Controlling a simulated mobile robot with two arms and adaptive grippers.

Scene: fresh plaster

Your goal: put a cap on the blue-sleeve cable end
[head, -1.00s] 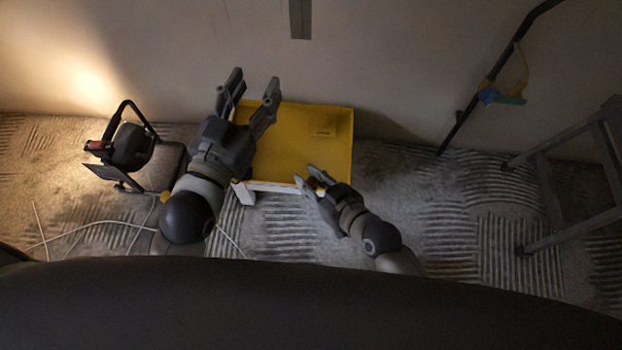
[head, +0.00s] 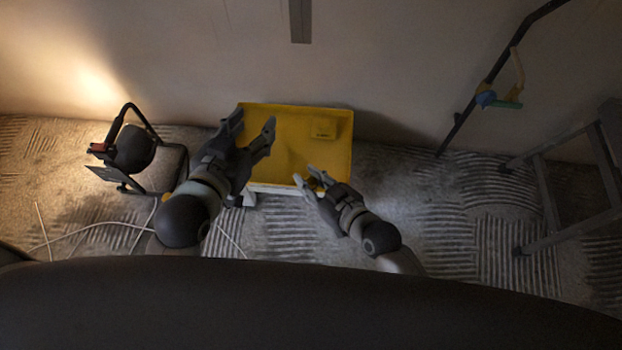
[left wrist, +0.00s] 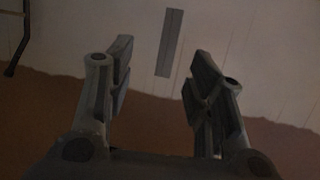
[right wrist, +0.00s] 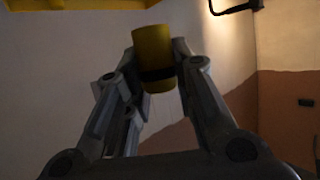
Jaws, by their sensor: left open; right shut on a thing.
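In the right wrist view a yellow cylinder (right wrist: 153,52) with a dark band, seemingly a cap, is held between the fingertips of my right gripper (right wrist: 158,75). In the head view my right gripper (head: 308,178) is at the front right edge of the yellow tray, and the cylinder cannot be made out there. My left gripper (head: 254,121) is open and empty above the tray's left side; the left wrist view shows nothing between its fingers (left wrist: 160,75).
The yellow tray (head: 290,155) on its white stand holds a small yellow block (head: 323,128). A ladder-like frame (head: 560,185) stands right, a work lamp (head: 133,150) left. White cables (head: 85,226) lie on the floor.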

